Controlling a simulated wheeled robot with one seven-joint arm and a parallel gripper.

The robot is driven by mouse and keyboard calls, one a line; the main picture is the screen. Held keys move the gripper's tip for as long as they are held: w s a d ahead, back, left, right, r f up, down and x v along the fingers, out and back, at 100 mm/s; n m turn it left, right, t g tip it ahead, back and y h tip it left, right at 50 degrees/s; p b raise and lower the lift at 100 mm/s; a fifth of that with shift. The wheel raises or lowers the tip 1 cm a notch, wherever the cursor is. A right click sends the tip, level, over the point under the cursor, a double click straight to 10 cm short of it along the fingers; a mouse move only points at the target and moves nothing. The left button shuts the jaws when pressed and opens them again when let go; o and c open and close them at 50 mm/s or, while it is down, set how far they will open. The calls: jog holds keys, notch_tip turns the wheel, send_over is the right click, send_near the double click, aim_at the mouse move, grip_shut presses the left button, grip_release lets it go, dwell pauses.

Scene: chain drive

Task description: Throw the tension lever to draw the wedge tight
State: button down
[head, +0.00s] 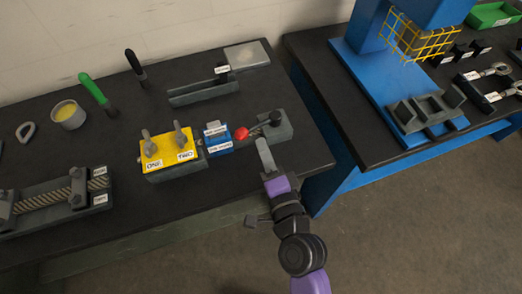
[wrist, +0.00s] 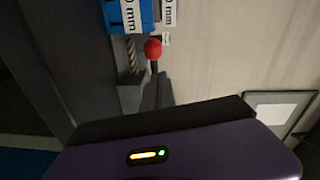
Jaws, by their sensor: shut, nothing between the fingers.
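The tension lever's red knob (head: 241,133) stands beside a blue block (head: 218,146) with white labels, on the dark bench. In the wrist view the red knob (wrist: 153,48) is near the upper middle, below the blue block (wrist: 118,16). A threaded rod (wrist: 132,55) runs from the blue block toward a grey block (head: 278,128). My gripper (head: 262,141) is shut and empty, in front of the grey block and right of the red knob, apparently apart from the knob. I cannot pick out the wedge with certainty.
A yellow block (head: 168,162) marked ONE and TWO, with upright grey pieces, stands left of the blue block. A grey channel (head: 197,93) lies behind. Green (head: 92,90) and black (head: 135,65) handles stand further left. A second bench (head: 365,140) is at right, across a gap.

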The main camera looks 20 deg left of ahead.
jog(key=s+b, duration=0.2)
jog(key=s, duration=0.8)
jog(key=shift+d+r, duration=0.2)
jog(key=shift+d, duration=0.25)
